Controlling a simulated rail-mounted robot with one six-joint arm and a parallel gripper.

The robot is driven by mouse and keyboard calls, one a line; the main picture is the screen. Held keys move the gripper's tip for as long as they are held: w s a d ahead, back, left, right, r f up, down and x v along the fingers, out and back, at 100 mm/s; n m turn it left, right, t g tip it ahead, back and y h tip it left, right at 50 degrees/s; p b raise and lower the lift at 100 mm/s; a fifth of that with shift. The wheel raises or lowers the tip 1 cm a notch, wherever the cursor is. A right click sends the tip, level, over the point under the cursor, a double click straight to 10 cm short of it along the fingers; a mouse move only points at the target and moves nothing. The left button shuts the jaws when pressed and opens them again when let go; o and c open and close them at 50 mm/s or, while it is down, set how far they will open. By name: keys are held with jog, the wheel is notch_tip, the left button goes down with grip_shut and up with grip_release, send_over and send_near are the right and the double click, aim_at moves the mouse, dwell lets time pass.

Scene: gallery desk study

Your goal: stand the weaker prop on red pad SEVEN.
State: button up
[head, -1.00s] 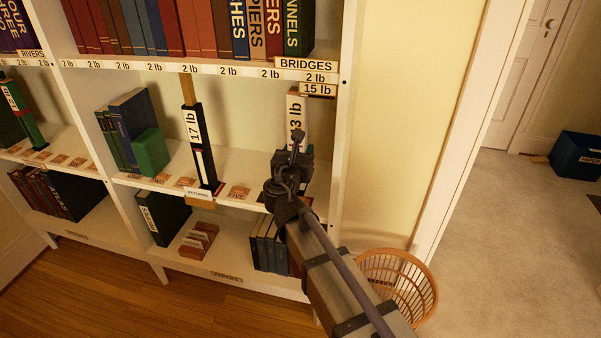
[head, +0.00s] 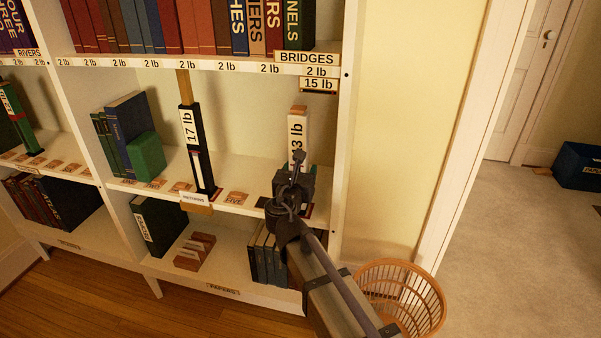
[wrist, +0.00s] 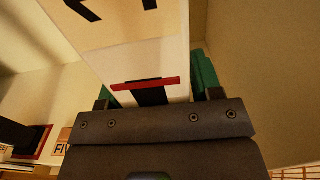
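The white prop (head: 299,132), its label reading about "13 lb" and partly hidden, is upright at the right end of the middle shelf. In the wrist view its white lower part (wrist: 145,60) has a red band and a black mark. My gripper (head: 291,185) is at its lower part; green-sided fingers flank it closely and appear shut on it. Its foot is hidden. The black prop (head: 196,150), labelled "17 lb", stands upright left of it. A red edge (head: 307,209), perhaps a pad, shows beside my gripper. I cannot read SEVEN on any pad.
A FIVE pad (head: 236,198) lies between the props. The upper shelf (head: 200,66) carries books and a "15 lb" tag (head: 318,85). A green block (head: 147,156) and books stand left. A wicker basket (head: 400,295) is on the floor at right.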

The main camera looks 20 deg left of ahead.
jog(key=shift+o, duration=1.1)
jog(key=shift+r+p, duration=0.35)
jog(key=s, duration=1.2)
jog(key=shift+d+f, duration=0.15)
jog(key=shift+d, duration=0.3)
